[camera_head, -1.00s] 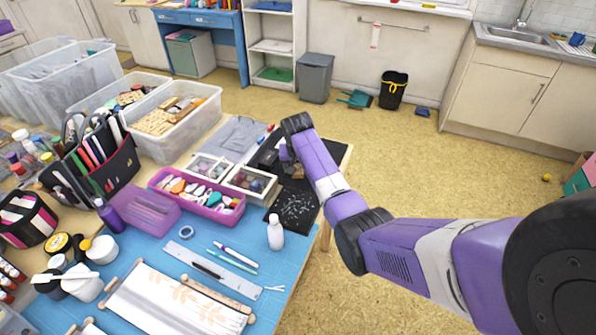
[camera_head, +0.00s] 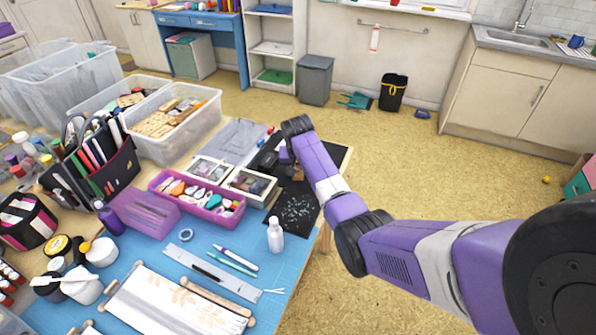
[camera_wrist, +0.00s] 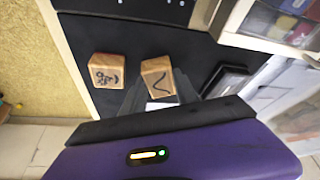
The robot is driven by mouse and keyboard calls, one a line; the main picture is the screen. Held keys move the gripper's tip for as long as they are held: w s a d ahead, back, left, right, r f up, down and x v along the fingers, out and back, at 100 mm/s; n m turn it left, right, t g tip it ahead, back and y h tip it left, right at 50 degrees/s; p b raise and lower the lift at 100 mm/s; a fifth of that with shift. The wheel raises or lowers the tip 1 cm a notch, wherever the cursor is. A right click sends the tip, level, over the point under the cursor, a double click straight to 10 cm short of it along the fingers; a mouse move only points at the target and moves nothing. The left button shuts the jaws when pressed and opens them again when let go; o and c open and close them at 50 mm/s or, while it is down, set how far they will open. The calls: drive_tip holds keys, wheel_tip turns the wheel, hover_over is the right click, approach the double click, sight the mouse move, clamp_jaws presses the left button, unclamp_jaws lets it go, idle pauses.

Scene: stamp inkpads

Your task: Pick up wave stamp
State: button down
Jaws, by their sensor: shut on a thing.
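In the wrist view, a wooden block stamp with a dark curved line on its face (camera_wrist: 158,78) sits between the fingertips of my gripper (camera_wrist: 160,92). The fingers are shut on it. It looks like the wave stamp. A second wooden stamp with a dark, more detailed mark (camera_wrist: 107,70) stands just to the left, apart from the held one. Both show against a black mat (camera_wrist: 130,30). I cannot tell whether the held stamp still touches the mat. In the head view, my arm hides most of the stamps.
A dark flat case (camera_wrist: 226,80) lies right of the held stamp. Compartment boxes (camera_head: 250,184) and a purple bin of supplies (camera_head: 190,205) stand left of the mat. A white bottle (camera_head: 275,238) stands nearer. The table's right edge is close to the mat.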

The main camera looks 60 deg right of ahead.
wheel_tip(320, 180, up, 20)
drive_tip(key=shift+b, duration=0.3)
drive_tip(key=shift+f, duration=0.1)
